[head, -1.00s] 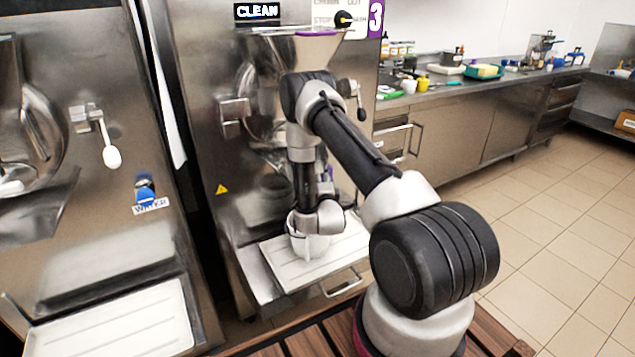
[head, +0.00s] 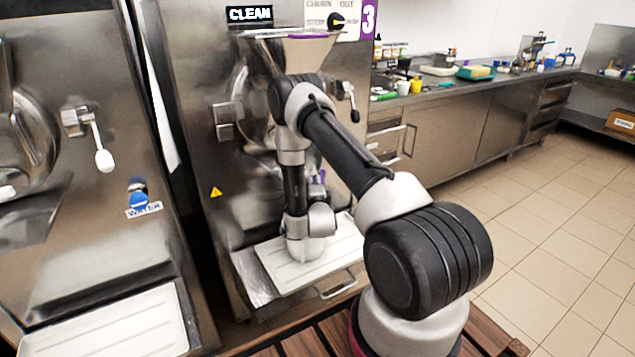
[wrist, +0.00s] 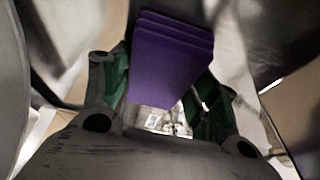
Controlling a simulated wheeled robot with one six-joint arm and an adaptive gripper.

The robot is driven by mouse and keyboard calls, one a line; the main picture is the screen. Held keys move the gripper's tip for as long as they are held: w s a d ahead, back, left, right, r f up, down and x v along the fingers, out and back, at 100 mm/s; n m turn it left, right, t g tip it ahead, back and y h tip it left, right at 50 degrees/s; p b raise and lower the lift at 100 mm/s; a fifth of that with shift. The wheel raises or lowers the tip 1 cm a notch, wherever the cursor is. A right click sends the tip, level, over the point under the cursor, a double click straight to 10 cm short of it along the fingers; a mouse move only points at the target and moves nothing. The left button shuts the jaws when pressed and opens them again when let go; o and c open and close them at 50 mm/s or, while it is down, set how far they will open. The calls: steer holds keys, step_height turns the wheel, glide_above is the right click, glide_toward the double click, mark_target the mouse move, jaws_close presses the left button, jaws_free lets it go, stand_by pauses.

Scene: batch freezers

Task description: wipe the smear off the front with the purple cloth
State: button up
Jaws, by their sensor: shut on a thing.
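The purple cloth (wrist: 168,65) is a thick folded pad in the wrist view. My gripper (wrist: 160,98) is shut on it, with a green-padded finger on each side. In the head view my gripper is mostly hidden behind my own arm, in front of the machine marked 3, above its white drip tray. A small purple patch (head: 320,180) shows beside my arm there. The steel front (head: 228,170) of this machine is partly covered by my arm. I cannot make out a smear on it.
The machine has a side handle (head: 348,97) and a white ridged tray (head: 338,252) below. A second machine with a white-knobbed lever (head: 103,158) stands at left. A steel counter (head: 440,95) with bottles and tubs runs back right. The tiled floor at right is clear.

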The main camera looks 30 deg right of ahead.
steer(key=shift+w+a+r, duration=0.1)
steer(key=shift+w+a, duration=0.1)
steer(key=s, duration=0.6)
steer(key=shift+d, duration=0.15)
steer(key=shift+s, duration=0.15)
steer(key=s, duration=0.3)
stand_by(0.4)
stand_by(0.4)
